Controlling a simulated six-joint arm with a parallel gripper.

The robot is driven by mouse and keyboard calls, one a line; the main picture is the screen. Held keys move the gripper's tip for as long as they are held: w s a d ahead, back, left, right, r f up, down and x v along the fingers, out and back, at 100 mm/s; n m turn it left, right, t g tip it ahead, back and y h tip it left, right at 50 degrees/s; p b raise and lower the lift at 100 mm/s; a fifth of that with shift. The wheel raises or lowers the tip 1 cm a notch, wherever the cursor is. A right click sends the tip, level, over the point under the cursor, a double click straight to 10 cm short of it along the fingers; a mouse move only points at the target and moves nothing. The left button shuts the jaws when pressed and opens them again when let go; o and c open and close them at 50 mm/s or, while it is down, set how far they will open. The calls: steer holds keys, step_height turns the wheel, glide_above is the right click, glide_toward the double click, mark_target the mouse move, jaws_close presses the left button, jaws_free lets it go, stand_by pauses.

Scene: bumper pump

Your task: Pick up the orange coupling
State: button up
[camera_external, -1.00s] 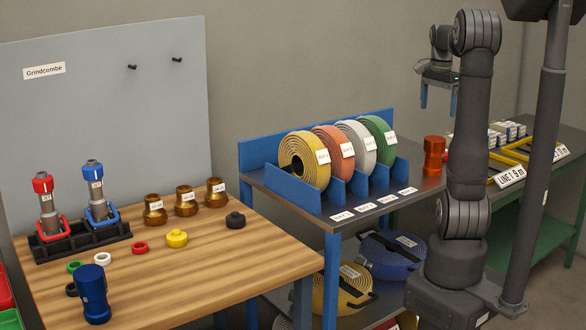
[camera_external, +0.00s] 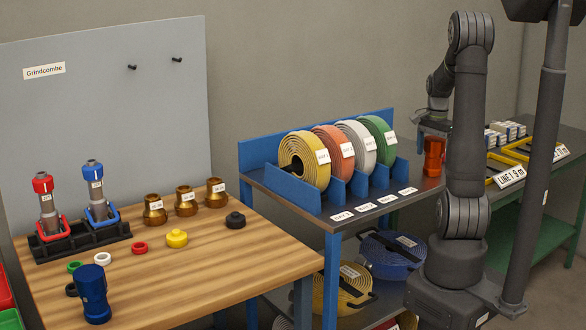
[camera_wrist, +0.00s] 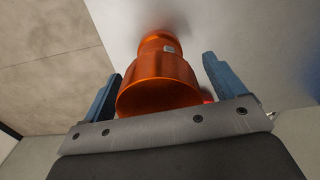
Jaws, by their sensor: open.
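The orange coupling (camera_external: 433,156) stands upright at the right end of the hose rack table. In the wrist view the coupling (camera_wrist: 157,78) lies between the two blue fingers of my gripper (camera_wrist: 158,82), with its wide rim toward the palm. The fingers are apart, and a gap shows on the right; on the left the finger is close to the coupling, and I cannot tell whether it touches. In the external view my gripper (camera_external: 434,130) is down around the coupling's top, partly hidden by my arm.
Rolled hoses (camera_external: 378,142) stand in a blue rack (camera_external: 310,192) left of the coupling. A green table (camera_external: 560,195) with yellow frames is at the right. A wooden table (camera_external: 220,255) holds other couplings and rings.

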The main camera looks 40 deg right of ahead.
steer(key=shift+f, duration=0.45)
steer(key=shift+c, duration=0.5)
steer(key=c, duration=1.1)
steer(key=shift+c, duration=0.2)
steer(key=shift+r, duration=0.2)
